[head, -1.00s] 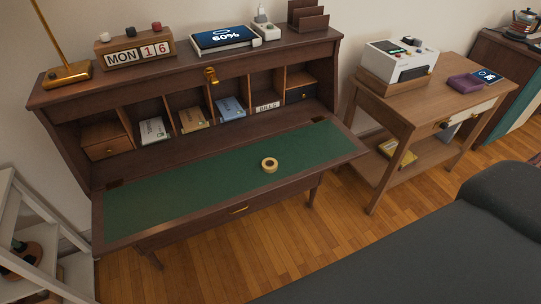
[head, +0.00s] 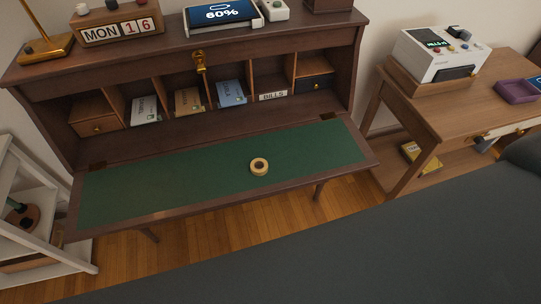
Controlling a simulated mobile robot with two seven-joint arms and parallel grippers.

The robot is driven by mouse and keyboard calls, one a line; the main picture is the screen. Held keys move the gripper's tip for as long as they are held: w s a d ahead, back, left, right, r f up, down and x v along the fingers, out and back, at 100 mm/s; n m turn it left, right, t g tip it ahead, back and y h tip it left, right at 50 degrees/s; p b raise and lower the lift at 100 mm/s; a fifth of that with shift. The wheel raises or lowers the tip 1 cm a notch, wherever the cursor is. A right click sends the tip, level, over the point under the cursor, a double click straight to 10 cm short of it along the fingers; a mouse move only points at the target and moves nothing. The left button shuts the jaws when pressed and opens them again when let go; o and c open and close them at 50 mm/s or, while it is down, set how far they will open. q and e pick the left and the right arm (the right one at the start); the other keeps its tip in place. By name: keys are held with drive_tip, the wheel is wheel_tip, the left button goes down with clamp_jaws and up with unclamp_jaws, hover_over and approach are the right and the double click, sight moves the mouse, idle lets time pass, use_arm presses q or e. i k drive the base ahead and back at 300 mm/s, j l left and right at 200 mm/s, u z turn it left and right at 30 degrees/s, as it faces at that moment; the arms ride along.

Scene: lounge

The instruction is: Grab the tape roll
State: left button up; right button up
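The tape roll (head: 259,166) is a small tan ring with a dark centre hole. It lies flat on the green writing surface (head: 150,191) of the open wooden desk (head: 190,144), right of the middle. Nothing touches or covers it. Neither of my grippers shows in the head view.
A dark grey sofa (head: 330,250) fills the foreground, between me and the desk. A side table (head: 440,105) with a white device (head: 438,57) stands right. A white shelf (head: 30,200) stands left.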

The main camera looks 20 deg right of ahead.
sight(259, 167)
drive_tip(key=i+l, duration=0.15)
drive_tip(key=l, duration=0.25)
drive_tip(key=i+l, duration=0.1)
drive_tip(key=l, duration=0.3)
drive_tip(key=i+l, duration=0.15)
drive_tip(key=l, duration=0.25)
